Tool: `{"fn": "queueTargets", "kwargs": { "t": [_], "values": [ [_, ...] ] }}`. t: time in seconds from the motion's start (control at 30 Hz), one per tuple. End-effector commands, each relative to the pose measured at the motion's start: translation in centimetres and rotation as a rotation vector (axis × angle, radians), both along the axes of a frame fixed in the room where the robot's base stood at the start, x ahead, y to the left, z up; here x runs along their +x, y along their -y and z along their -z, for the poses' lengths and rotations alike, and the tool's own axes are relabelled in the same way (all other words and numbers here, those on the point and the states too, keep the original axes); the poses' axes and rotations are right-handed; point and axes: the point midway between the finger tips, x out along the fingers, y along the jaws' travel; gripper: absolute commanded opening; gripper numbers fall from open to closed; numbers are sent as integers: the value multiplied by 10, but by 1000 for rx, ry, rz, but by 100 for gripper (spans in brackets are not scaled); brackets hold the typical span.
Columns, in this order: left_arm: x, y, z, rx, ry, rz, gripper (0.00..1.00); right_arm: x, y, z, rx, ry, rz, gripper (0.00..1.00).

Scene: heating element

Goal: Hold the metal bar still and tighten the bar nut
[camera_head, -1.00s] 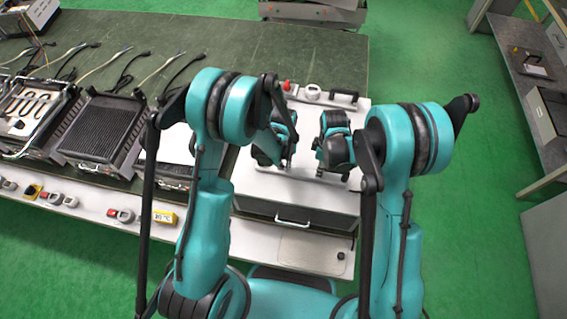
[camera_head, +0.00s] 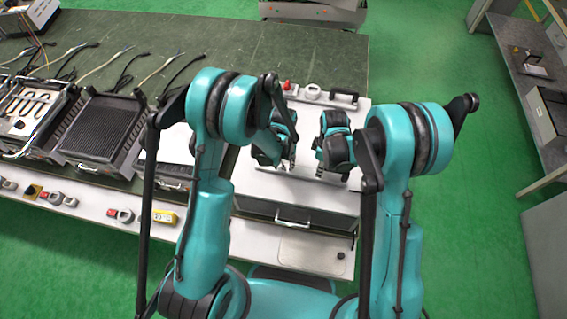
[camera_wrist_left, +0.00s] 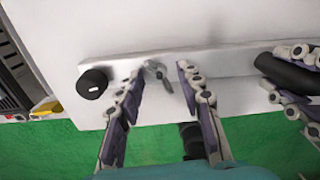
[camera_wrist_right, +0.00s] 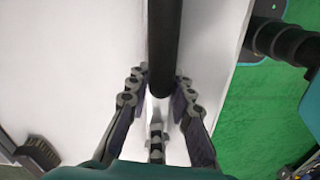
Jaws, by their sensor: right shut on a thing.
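A dark round bar (camera_wrist_right: 163,45), which I take for the metal bar, lies between the fingers of my right gripper (camera_wrist_right: 158,95), shut on it. Bar (camera_wrist_left: 290,72) and fingers also show at the right edge of the left wrist view. My left gripper (camera_wrist_left: 158,85) is open. Its fingers stand either side of a small metal piece (camera_wrist_left: 158,72), perhaps the bar nut, near the edge of a white panel. I cannot tell whether they touch it. In the head view both grippers are over the white unit (camera_head: 300,188), and bar and nut are too small or hidden to make out.
A black knob (camera_wrist_left: 92,83) stands just left of my left gripper. Several heater units, including a dark ribbed one (camera_head: 100,125), fill the bench to the left. Green floor lies right.

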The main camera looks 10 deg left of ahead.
Motion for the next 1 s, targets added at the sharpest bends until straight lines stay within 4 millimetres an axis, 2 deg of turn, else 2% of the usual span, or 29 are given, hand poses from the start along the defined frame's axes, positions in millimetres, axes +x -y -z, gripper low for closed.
{"fn": "queueTargets", "kwargs": {
  "t": [0.13,0.27,0.5,0.7,0.83,1.0],
  "values": [
    [0,0,-3,0,1,0,37,-1,0,0,-1,-2,0,0],
    [1,0,-18,0,1,-1,37,-1,0,0,-1,-2,0,0],
    [1,-1,-69,0,0,0,37,-1,0,0,-1,-3,0,0],
    [1,-1,-105,0,0,0,37,-1,0,0,-1,-3,0,0],
    [1,-1,-116,0,0,0,37,-1,0,0,-1,-3,0,0],
    [2,-1,-120,0,0,0,37,-1,1,0,-2,-2,0,0]
  ]
}}
